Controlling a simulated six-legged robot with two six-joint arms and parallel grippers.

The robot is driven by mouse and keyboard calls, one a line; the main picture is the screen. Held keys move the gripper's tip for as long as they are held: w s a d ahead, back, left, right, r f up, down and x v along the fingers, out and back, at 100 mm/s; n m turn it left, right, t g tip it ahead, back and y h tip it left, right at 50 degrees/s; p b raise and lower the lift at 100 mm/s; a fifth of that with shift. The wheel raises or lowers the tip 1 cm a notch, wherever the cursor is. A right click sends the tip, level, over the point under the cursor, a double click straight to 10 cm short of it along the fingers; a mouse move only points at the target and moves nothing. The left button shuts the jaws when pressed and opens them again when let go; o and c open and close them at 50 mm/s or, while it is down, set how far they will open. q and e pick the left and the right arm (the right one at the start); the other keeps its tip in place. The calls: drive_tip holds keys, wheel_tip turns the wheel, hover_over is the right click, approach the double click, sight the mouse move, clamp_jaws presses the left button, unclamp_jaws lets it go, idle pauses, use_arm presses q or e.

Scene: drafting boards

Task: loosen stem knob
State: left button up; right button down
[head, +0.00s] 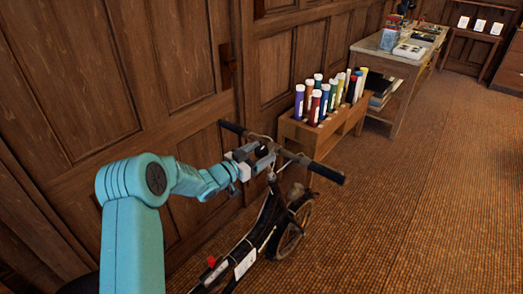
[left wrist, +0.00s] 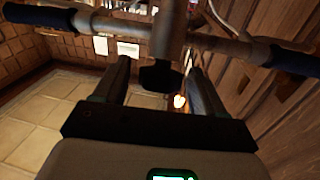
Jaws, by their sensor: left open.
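A dark bicycle (head: 262,232) stands by the wood-panelled wall, its handlebar (head: 295,157) turned across the head view. My teal left arm comes in from the left, and its grey gripper (head: 257,157) is at the middle of the handlebar. In the left wrist view the stem (left wrist: 170,32) runs down from the bar and ends in a black stem knob (left wrist: 160,77). The knob lies between the two open fingers of my left gripper (left wrist: 158,66), with a gap on each side. In the head view the gripper partly hides the knob. My right gripper is not in view.
A wooden rack (head: 352,120) with several coloured tubes stands just behind the handlebar. A worktable (head: 398,68) with books is further back. The panelled wall (head: 160,60) is close on the left. The carpet (head: 430,200) on the right is clear.

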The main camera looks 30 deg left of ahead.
use_arm(q)
drive_tip(key=shift+w, duration=0.4)
drive_tip(key=shift+d, duration=0.1)
